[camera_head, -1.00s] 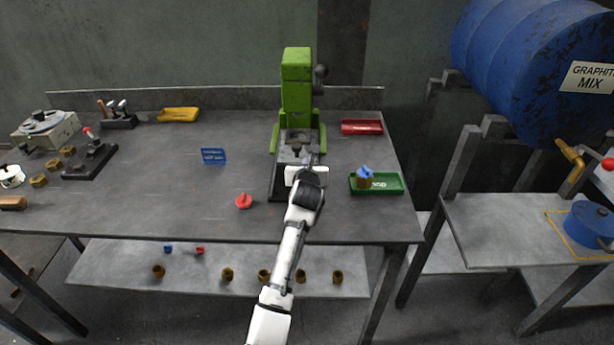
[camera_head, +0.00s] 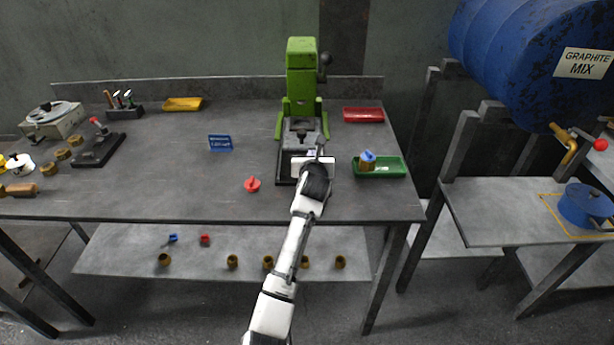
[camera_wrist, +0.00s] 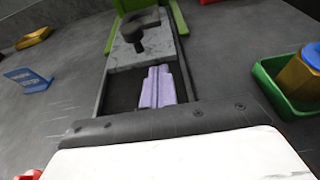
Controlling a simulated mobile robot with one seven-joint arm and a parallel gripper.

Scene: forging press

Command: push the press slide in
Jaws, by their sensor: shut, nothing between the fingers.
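The green press (camera_head: 301,75) stands at the back of the workbench. Its grey slide (camera_head: 297,138) lies between dark rails at the press's foot, with a dark round die piece on top. The slide also shows in the wrist view (camera_wrist: 133,54), partly under the press. My gripper (camera_head: 320,150) is over the near end of the rails, in front of the slide. In the wrist view its pale lilac fingers (camera_wrist: 158,70) are together and empty, pointing at the slide's near edge. I cannot tell whether they touch it.
A green tray (camera_head: 394,173) with a brass and blue piece (camera_head: 367,160) is close on the right. A red tray (camera_head: 363,115) lies behind it. A red knob (camera_head: 252,184) and a blue sign (camera_head: 220,142) are on the left, with free bench between.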

